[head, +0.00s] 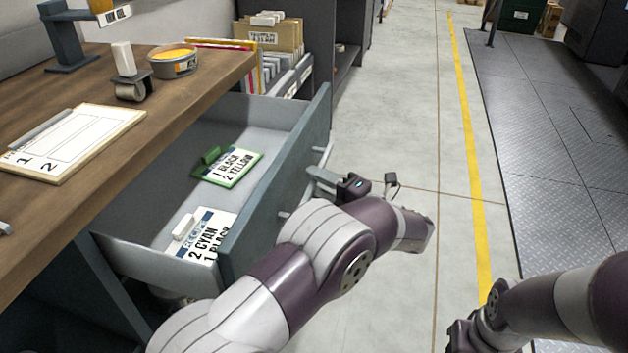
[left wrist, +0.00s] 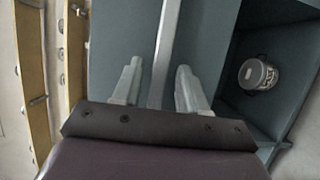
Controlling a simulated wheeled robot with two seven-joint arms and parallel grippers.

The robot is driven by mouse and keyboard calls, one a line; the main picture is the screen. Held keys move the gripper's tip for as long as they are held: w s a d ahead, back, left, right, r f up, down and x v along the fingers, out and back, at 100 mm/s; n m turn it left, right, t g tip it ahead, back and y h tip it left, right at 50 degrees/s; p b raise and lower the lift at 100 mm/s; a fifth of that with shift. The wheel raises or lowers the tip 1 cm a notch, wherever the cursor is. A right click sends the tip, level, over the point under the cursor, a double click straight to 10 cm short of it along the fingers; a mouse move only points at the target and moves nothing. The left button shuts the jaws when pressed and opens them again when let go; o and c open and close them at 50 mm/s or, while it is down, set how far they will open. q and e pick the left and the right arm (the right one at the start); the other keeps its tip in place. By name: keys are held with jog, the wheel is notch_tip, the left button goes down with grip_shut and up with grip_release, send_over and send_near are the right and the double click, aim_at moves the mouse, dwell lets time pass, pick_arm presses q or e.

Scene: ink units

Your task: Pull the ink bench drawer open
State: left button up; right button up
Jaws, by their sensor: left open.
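The ink bench drawer (head: 262,112) stands well open, pulled out from under the wooden bench top (head: 205,88). Its blue-grey front panel (head: 262,215) carries a pale bar handle (head: 326,158). My left gripper (head: 318,180) is at the handle, on the outer side of the front. In the left wrist view the left fingers (left wrist: 158,85) are apart, with the handle bar (left wrist: 168,40) running between them. I cannot tell whether either finger touches the bar. My right arm is at the lower right, its fingers out of view.
Inside the drawer lie a green-edged card (head: 230,168) and a white card (head: 208,236). A clipboard (head: 72,143), a tin (head: 173,62) and a roller (head: 130,85) are on the bench top. A file rack (head: 290,80) stands behind. The floor (head: 400,110) beyond the drawer is clear.

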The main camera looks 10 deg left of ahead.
pick_arm(q)
jog(key=p+v, duration=0.2)
jog(key=v, duration=0.9)
jog(key=shift+d, duration=0.15)
